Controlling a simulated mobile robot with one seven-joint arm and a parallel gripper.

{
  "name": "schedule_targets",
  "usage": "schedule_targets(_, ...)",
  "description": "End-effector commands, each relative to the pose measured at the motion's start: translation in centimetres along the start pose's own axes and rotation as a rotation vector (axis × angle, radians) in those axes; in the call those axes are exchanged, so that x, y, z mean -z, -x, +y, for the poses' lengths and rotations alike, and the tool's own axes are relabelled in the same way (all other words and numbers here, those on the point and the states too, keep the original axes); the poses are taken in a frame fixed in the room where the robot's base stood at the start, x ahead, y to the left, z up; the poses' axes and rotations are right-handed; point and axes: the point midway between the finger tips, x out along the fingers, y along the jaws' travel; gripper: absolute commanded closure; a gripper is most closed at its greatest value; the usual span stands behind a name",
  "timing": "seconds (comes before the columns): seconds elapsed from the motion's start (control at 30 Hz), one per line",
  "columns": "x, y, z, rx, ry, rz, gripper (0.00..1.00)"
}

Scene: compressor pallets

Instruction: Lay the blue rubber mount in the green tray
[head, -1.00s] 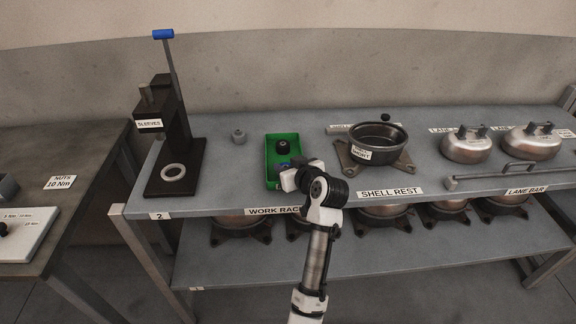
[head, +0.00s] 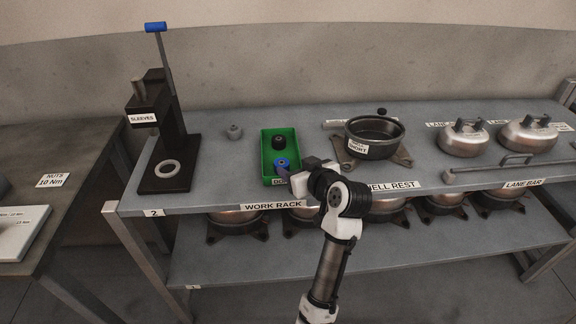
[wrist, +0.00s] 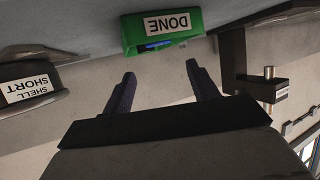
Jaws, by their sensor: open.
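The green tray (head: 267,150) stands on the work rack's top shelf, with a "DONE" label on its front face. The blue rubber mount (head: 282,163) is inside the tray at its near right end. My gripper (head: 284,176) is open and empty at the tray's near edge, just in front of the mount. In the wrist view my gripper (wrist: 160,72) has its two fingers wide apart with nothing between them. The tray (wrist: 133,35) appears upside down beyond them there, with a strip of blue (wrist: 160,44) showing inside.
A black mount (head: 279,142) sits farther back in the tray. A small grey part (head: 235,132) is on the shelf left of it. A dark press (head: 170,140) stands at the left, and an open shell (head: 374,138) at the right. More metal shells are farther right and below.

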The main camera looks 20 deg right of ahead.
Motion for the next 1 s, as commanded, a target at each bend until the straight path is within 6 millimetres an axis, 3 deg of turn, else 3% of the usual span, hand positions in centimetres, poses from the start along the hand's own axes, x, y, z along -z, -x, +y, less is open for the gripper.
schedule_targets(0.1,-0.1,2.1,0.1,-0.004,0.002,0.002,0.41)
schedule_targets(0.3,0.0,4.1,0.0,-0.001,0.001,0.000,0.41)
schedule_targets(0.57,0.1,4.3,-0.1,0.000,0.001,0.001,0.41)
schedule_targets(0.67,1.1,3.5,-1.1,0.007,0.016,0.022,0.41)
schedule_targets(0.77,4.6,1.4,-4.5,0.024,0.056,0.103,0.41)
schedule_targets(0.83,8.3,-0.3,-8.8,0.047,0.094,0.202,0.41)
schedule_targets(0.9,12.5,-1.3,-14.4,0.085,0.129,0.330,0.41)
schedule_targets(1.0,17.9,-0.7,-23.1,0.159,0.159,0.531,0.41)
